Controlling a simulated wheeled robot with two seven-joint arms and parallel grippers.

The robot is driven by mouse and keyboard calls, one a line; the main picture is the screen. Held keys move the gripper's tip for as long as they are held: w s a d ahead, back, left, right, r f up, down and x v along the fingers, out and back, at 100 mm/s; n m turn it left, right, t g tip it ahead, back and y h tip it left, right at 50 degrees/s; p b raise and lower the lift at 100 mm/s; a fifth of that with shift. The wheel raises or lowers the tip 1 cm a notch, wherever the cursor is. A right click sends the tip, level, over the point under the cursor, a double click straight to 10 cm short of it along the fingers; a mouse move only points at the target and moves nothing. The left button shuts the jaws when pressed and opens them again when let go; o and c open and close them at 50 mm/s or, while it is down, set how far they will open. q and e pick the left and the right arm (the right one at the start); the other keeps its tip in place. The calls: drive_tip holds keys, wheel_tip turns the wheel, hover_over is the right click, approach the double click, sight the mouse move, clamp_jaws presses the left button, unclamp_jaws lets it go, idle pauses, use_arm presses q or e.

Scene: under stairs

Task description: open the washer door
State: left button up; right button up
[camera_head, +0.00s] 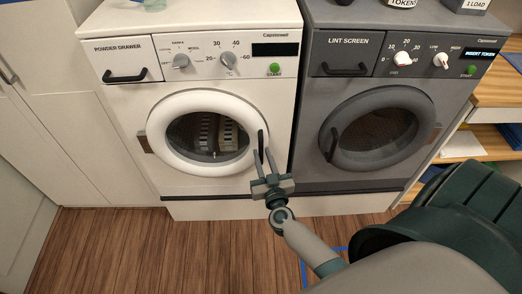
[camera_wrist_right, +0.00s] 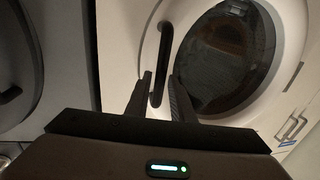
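The white washer (camera_head: 118,88) stands left of the grey dryer. Its round door (camera_head: 163,150) is shut, with a white ring around dark glass. The black vertical door handle (camera_head: 262,143) is at the ring's right side. My right gripper (camera_head: 264,160) is at the lower part of this handle, with its two fingers apart. In the right wrist view, the handle (camera_wrist_right: 160,62) stands between the spread fingertips (camera_wrist_right: 160,84), with visible gaps beside it. I cannot tell whether either finger touches it. My left gripper is not in view.
The grey dryer (camera_head: 312,100) stands close at the right, with its own door handle (camera_head: 334,144). A wooden shelf unit (camera_head: 496,88) is at the far right. White cabinets (camera_head: 40,95) are at the left. The wooden floor (camera_head: 140,245) in front is clear.

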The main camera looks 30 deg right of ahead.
drive_tip(key=shift+x, duration=0.95)
drive_tip(key=shift+w+d, duration=0.1)
drive_tip(key=shift+w, duration=0.2)
clamp_jaws()
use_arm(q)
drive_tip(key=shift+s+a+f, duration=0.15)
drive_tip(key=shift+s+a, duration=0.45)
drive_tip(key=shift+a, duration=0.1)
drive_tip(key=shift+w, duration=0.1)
